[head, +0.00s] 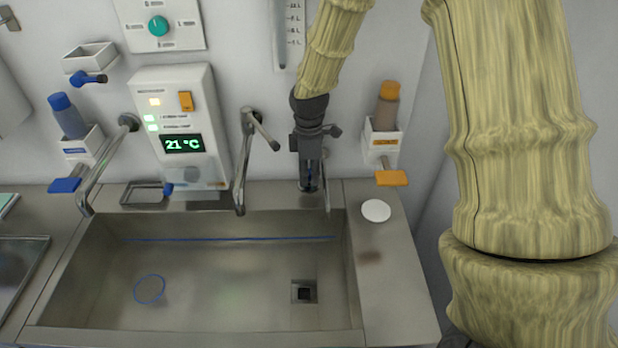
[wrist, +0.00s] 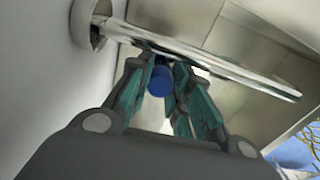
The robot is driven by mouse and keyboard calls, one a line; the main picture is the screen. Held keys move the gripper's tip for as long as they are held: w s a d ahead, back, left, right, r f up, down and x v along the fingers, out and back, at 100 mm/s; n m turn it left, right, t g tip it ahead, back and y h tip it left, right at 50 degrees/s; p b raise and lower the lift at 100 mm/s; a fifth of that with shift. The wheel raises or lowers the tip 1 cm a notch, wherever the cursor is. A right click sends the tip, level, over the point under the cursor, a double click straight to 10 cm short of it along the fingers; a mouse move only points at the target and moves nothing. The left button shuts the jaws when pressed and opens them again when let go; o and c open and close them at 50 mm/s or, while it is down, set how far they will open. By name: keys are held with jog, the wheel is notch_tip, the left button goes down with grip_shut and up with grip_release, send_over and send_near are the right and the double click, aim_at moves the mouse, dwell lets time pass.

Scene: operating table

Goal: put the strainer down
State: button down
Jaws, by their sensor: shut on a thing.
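My gripper (head: 309,182) points down over the back rim of the sink, at the right, near the wall. In the wrist view its teal-padded fingers (wrist: 160,92) are closed around a blue rounded piece (wrist: 159,80), which I take to be the strainer's handle. Only this small blue end shows clearly; in the head view just a dark bluish bit shows between the fingers. The strainer's bowl or mesh cannot be made out in either view, so its tilt and any contact below are hidden.
A metal tap pipe (wrist: 200,58) crosses close beyond the fingers. A middle tap (head: 241,175) and a left tap (head: 105,165) reach over the steel sink (head: 215,315). A white disc (head: 376,210) lies on the right counter (head: 395,300), which is otherwise mostly clear. A blue ring (head: 149,289) lies in the sink.

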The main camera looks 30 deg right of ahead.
aim_at(309, 183)
jog(key=shift+f+p, duration=0.3)
jog(key=shift+f, duration=0.6)
jog(key=shift+w+f+p, duration=0.25)
jog(key=shift+f+p, duration=0.15)
jog(key=shift+f, duration=0.05)
jog(key=shift+d, duration=0.1)
jog(key=shift+f, duration=0.25)
jog(key=c, duration=1.3)
grip_release()
jog(key=shift+r, duration=0.1)
jog(key=shift+r+b, duration=1.6)
jog(key=shift+r, duration=4.55)
